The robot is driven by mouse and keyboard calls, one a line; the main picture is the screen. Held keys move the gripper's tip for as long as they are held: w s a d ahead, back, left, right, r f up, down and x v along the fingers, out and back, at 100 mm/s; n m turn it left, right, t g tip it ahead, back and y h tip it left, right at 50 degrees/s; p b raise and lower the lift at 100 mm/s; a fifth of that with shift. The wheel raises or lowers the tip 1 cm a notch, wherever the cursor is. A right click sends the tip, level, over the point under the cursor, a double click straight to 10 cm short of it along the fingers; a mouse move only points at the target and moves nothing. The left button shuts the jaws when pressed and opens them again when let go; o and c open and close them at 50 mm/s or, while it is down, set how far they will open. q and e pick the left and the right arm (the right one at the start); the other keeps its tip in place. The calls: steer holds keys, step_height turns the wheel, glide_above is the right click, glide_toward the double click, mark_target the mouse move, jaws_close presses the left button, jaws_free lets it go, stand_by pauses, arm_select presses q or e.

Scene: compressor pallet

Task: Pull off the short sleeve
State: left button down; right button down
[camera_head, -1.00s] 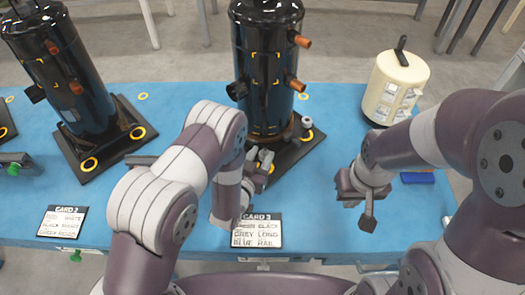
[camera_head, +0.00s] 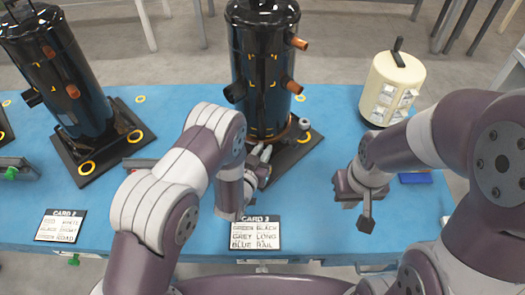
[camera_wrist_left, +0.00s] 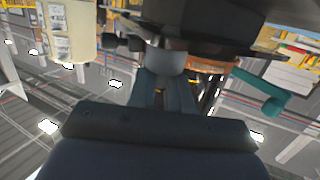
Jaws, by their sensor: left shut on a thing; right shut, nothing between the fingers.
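The tall black compressor (camera_head: 264,62) stands upright on its dark base plate (camera_head: 292,152) at the middle of the table. My left gripper (camera_head: 262,157) is at the near edge of this base. In the left wrist view its fingers (camera_wrist_left: 163,92) are shut on a short grey sleeve (camera_wrist_left: 165,62), right below the dark base. In the head view the sleeve is hard to tell from the pale fingers. Another grey fitting (camera_head: 304,124) stands at the base's right corner. My right gripper (camera_head: 367,208) is shut and empty above the table at the right.
A card (camera_head: 255,233) lies in front of the middle compressor, another card (camera_head: 60,225) at the left. A second black compressor (camera_head: 58,75) stands on the left. A cream canister (camera_head: 394,85) stands at the back right, with a blue block (camera_head: 415,178) nearer.

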arm_select(q)
steer(key=shift+r, duration=0.2)
stand_by(0.3)
steer(key=shift+r+p, duration=2.4)
steer(key=shift+r, duration=0.5)
